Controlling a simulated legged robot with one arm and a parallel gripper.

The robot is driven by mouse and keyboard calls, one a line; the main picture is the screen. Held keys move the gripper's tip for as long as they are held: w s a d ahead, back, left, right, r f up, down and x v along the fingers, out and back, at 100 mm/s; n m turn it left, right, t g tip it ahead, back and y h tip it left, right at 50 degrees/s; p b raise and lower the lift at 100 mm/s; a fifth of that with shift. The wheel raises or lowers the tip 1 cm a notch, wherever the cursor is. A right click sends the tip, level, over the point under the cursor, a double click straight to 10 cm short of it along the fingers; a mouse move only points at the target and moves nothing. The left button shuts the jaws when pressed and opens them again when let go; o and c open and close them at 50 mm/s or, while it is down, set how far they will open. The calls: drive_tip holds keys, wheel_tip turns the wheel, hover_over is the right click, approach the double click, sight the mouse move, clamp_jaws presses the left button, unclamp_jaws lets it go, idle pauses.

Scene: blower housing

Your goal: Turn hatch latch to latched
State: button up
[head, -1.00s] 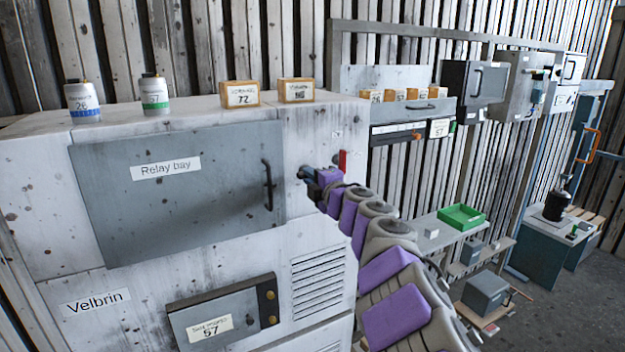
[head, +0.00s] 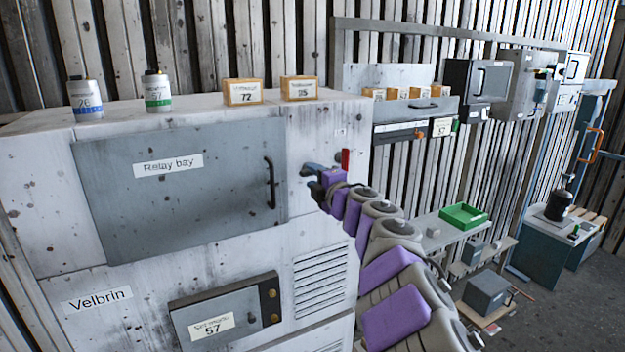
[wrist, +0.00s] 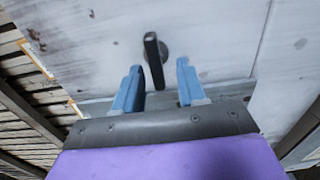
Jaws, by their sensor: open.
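The hatch latch looks to be a dark lever on a round base (wrist: 153,50), fixed to the pale cabinet face in the wrist view. The lever stands nearly upright in that picture, tilted slightly. My gripper (wrist: 159,67) is open, with its two blue fingers on either side of the lever's lower end; I cannot tell whether either touches it. In the head view my gripper (head: 313,186) is at the cabinet front, right of the Relay bay door (head: 200,215). A dark lever end (head: 312,169) shows just above it, partly hidden by my gripper.
A red tab (head: 345,160) sits on the cabinet close to the right of my gripper. The door's black handle (head: 270,183) is to the left. Two cans and two small boxes (head: 243,92) stand on the cabinet top. A shelf with a green tray (head: 463,217) is at right.

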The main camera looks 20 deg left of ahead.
drive_tip(key=b+v, duration=0.1)
drive_tip(key=v, duration=1.5)
drive_tip(key=shift+s+b, duration=0.25)
drive_tip(key=shift+b, duration=0.15)
drive_tip(key=shift+d+f, duration=0.1)
